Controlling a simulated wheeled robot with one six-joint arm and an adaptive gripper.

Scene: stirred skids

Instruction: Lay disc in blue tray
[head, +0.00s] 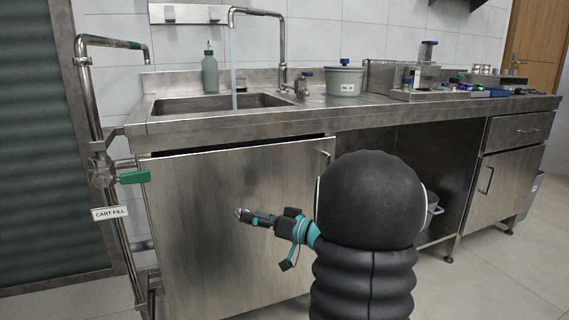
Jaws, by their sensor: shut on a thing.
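My gripper (245,214) is in front of the left cabinet door, below the counter, and points left. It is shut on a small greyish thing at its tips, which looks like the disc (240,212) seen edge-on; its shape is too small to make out. A low blue thing (499,92) lies on the right part of the counter and may be the blue tray. It is far to the right of my gripper and above it. What lies inside it cannot be seen.
The steel counter (400,107) has a sink (215,104) with running water at left. A grey tub (345,82), a green bottle (210,73) and crowded lab items stand on it. The left cabinet door (235,225) is slightly ajar. A pipe with a green valve handle (134,177) stands at left.

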